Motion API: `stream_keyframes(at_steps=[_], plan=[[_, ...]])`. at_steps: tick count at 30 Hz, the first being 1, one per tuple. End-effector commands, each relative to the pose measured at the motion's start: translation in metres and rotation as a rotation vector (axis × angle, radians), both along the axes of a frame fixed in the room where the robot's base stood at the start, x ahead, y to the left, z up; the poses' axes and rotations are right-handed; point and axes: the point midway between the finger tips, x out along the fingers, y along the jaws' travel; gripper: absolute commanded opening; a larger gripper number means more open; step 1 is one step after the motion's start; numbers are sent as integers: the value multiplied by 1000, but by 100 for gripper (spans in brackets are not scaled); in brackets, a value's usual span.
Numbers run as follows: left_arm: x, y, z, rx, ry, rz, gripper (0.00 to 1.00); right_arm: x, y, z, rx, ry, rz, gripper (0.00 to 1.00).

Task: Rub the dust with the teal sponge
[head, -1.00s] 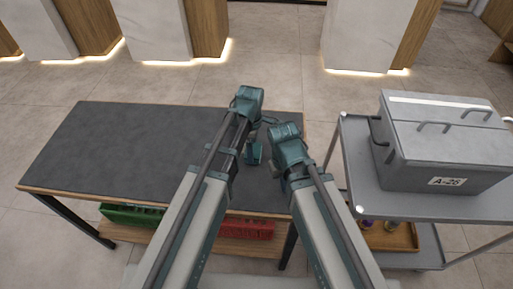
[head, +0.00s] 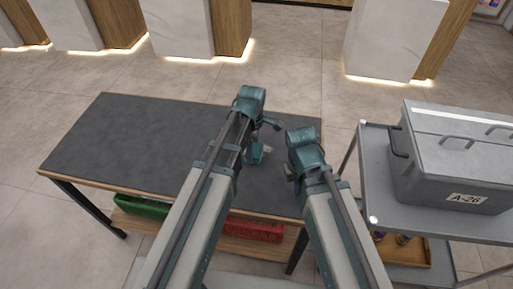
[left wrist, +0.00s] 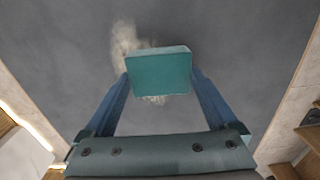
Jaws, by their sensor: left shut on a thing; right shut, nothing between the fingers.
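The teal sponge (left wrist: 158,75) is held between the blue fingers of my left gripper (left wrist: 158,88), which is shut on it. In the head view the sponge (head: 255,153) is over the right part of the dark tabletop (head: 140,140). Pale, smeared dust (left wrist: 124,38) lies beyond and left of the sponge in the left wrist view, with a little showing below it; the sponge covers part of the patch. I cannot tell whether the sponge touches the table. My right gripper (head: 290,173) is shut and empty, right of the sponge, over the table's right end.
A grey cart (head: 380,190) stands right of the table, carrying a grey lidded box (head: 455,165) labelled A-26. Green (head: 143,206) and red (head: 255,230) crates sit on the shelf below the tabletop. The left part of the tabletop is clear.

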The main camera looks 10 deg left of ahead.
Motion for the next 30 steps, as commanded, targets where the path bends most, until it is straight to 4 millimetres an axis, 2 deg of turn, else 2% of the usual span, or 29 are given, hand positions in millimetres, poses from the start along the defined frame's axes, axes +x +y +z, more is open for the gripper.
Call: stream_keyframes(at_steps=[5, 15, 23, 30], plan=[[0, 4, 0, -1, 0, 0, 48, 0, 0, 0, 0, 0, 0, 0], [1, 32, -3, 2, 0, 3, 48, 0, 0, -3, 0, 0, 0, 0], [1, 37, -3, 4, 0, 2, 48, 0, 0, -3, 0, 0, 0, 0], [2, 51, -2, 3, 0, 4, 48, 0, 0, -2, 0, 0, 0, 0]])
